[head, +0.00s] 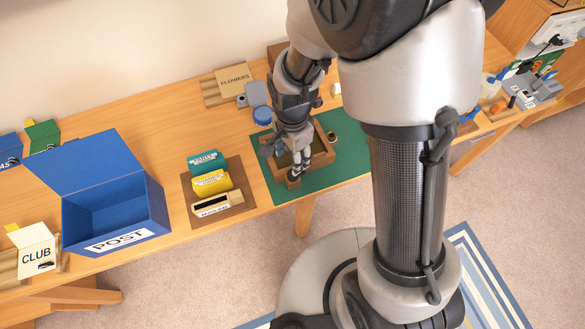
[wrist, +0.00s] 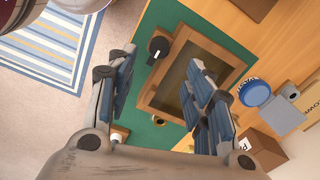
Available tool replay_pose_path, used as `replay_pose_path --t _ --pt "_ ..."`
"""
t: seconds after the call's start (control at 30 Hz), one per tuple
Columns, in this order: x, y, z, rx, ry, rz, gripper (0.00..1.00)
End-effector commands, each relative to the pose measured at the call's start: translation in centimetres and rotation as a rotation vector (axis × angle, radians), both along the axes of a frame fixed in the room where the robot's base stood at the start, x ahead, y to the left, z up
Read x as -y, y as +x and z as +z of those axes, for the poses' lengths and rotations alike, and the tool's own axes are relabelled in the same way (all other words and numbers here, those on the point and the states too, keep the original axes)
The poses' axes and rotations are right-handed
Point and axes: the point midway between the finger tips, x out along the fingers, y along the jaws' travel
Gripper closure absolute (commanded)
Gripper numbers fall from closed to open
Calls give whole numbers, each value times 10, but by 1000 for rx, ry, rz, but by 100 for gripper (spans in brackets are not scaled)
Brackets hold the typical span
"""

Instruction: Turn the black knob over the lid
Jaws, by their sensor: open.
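The wooden box (wrist: 217,57) lies on a green mat, with a dark lid panel (wrist: 180,78) inside its frame. The black knob (wrist: 158,47) with a small white mark sits at the box's edge in the wrist view. My gripper (wrist: 160,62) is open and empty. Its two fingers stand apart over the box, with the knob in the gap towards their tips. I cannot tell whether they touch it. In the head view my gripper (head: 299,165) is over the box (head: 319,160) and hides much of it. The knob is hard to make out there.
The green mat (head: 347,157) lies on a long wooden table. A card holder (head: 217,203) and the blue POST box (head: 115,205) are to the left. A FLOWERS box (head: 235,79) stands behind.

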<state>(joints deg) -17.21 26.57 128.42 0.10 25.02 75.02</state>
Motion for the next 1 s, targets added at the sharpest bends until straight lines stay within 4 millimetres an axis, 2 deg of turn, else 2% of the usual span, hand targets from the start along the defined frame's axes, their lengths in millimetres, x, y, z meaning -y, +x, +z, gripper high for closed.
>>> replay_pose_path --t 0.03,0.2,0.4,0.6,0.87,1.0 --pt "0 -1 -16 -5 -2 0 53" --pt "0 -1 -52 -4 0 0 53" --pt "0 0 -81 -1 0 0 53" --pt "0 0 -92 0 1 0 53" --pt "0 0 -92 0 1 1 53" --pt "0 0 -92 0 1 1 61"
